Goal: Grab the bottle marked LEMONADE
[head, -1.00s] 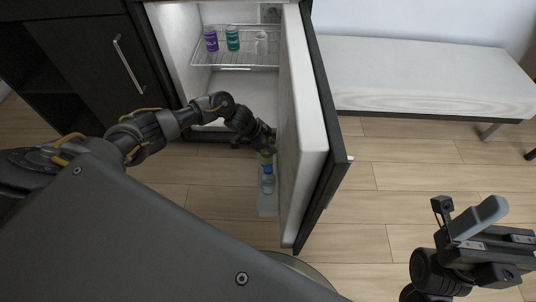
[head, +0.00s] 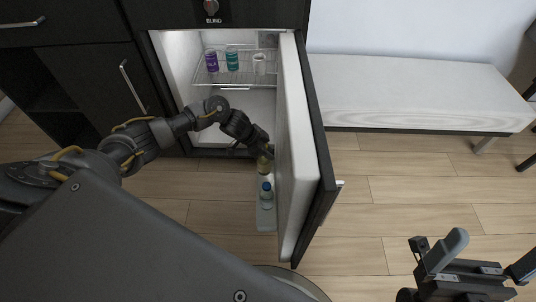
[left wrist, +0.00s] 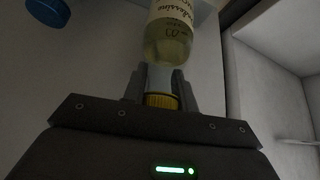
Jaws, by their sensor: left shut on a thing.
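My left gripper (left wrist: 162,92) is shut around the neck of a bottle of pale yellow liquid (left wrist: 168,45), just below its yellow cap (left wrist: 162,101). The label is cut off at the top of the left wrist view, and I cannot read LEMONADE on it. In the head view this bottle (head: 264,164) is small beneath my left gripper (head: 262,152), at the inner side of the open fridge door. I cannot tell whether it still touches the door shelf (head: 265,222). My right gripper (head: 485,255) is open and empty at the lower right.
A blue-capped bottle (head: 266,196) stands on the door shelf nearby; its cap (left wrist: 48,11) shows in the left wrist view. The fridge door (head: 300,150) stands open to the right. A purple can (head: 212,60), a teal can (head: 232,59) and a white can (head: 259,63) stand on the wire rack.

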